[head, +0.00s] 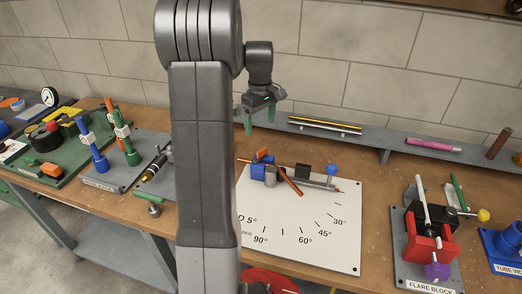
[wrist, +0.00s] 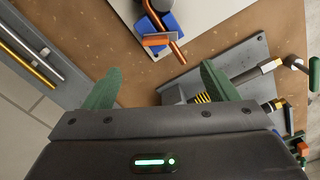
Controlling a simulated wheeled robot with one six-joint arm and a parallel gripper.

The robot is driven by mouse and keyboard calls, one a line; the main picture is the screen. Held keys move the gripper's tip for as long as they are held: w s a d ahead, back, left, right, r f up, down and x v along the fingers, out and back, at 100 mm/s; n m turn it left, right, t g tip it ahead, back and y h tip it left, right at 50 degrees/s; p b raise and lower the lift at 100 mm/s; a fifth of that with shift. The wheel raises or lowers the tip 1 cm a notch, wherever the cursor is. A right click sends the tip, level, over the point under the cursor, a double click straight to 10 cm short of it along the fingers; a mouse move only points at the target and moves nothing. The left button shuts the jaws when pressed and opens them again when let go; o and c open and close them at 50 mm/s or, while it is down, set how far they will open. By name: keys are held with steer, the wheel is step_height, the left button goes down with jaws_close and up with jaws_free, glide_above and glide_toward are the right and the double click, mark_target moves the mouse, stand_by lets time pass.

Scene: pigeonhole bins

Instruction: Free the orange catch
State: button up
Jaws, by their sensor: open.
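The orange catch (head: 263,155) sits at the blue block (head: 257,171) of the tube bender, on the white angle-marked plate (head: 330,236). A copper tube (head: 291,186) runs past the grey round post beside it. In the wrist view the orange catch (wrist: 158,40) lies across the blue block (wrist: 147,24), with the copper tube (wrist: 174,42) next to it. My gripper (head: 259,115) is open and empty, above and behind the bender near the wall. In the wrist view its green fingers (wrist: 158,85) are wide apart, and the catch is ahead of them, not touched.
A grey shelf (head: 383,142) along the wall carries metal rods (head: 325,125) and a pink tube (head: 433,146). A flare block (head: 428,245) stands to the right. Boards with blue and green tools (head: 98,152) stand to the left. My arm hides part of the bench.

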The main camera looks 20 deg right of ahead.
mark_target(260, 151)
step_height(260, 151, down, 12)
steer(key=shift+f+p, duration=0.25)
steer(key=shift+p, duration=0.75)
steer(key=c, duration=1)
